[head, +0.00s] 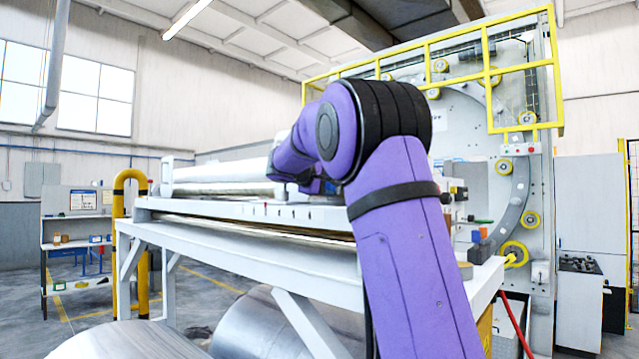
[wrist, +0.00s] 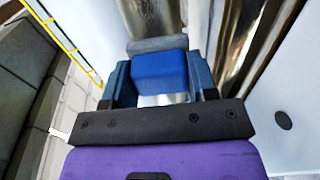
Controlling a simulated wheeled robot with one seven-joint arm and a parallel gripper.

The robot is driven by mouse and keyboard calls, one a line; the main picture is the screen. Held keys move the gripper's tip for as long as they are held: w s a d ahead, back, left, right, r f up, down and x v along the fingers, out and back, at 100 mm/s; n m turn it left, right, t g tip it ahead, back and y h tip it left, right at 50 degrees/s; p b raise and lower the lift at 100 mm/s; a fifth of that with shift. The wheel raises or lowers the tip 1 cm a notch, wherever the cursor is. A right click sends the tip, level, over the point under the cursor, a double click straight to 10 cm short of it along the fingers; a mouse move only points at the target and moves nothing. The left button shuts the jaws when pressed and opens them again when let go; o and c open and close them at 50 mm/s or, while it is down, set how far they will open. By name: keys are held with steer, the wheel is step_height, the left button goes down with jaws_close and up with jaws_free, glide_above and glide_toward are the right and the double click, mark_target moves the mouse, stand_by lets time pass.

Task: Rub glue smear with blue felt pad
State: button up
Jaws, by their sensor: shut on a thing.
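My gripper (wrist: 162,72) shows in the wrist view with its two dark blue fingers on either side of a blue block, the felt pad (wrist: 160,73). It is shut on the pad. A grey piece (wrist: 157,45) shows just beyond the pad; I cannot tell whether it is part of it. A shiny metallic surface shows below and beyond the pad, but I cannot tell whether the pad touches it. I cannot make out a glue smear in either view. In the head view my purple arm hides the gripper and the pad.
A white frame table (head: 250,222) carries pale rolls (head: 215,172) at its far left. Large metal coils (head: 275,318) lie beneath. Small items, including a grey block (head: 483,251), sit at its right end. The wrapping machine with yellow rails (head: 440,58) stands behind. A yellow post (head: 131,240) stands left.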

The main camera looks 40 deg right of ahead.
steer(key=shift+d, duration=0.2)
steer(key=shift+s+d, duration=0.1)
steer(key=shift+s, duration=0.05)
steer(key=shift+d, duration=0.1)
steer(key=shift+w+f, duration=0.1)
steer(key=shift+w, duration=0.1)
steer(key=shift+s+d, duration=0.1)
steer(key=shift+d, duration=0.25)
